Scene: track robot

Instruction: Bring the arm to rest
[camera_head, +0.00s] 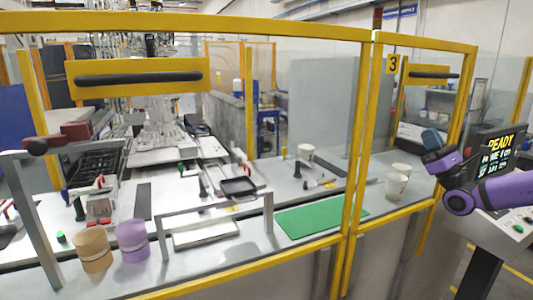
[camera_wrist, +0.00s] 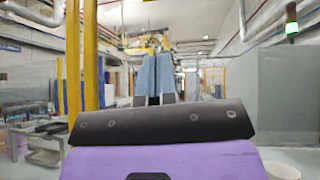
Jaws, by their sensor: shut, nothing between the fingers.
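My arm is purple and dark grey and enters at the right edge of the head view. My gripper (camera_head: 432,139) is at its left end, in front of the right-hand yellow-framed glass panel and beside a control panel. It is small there. In the wrist view the blue-grey fingers of my gripper (camera_wrist: 154,72) stand side by side above the dark wrist housing. The gripper is shut and holds nothing. No object touches it.
A control panel (camera_head: 497,155) with a lit screen stands close by my arm. A yellow-framed enclosure (camera_head: 372,140) surrounds a worktable (camera_head: 200,265).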

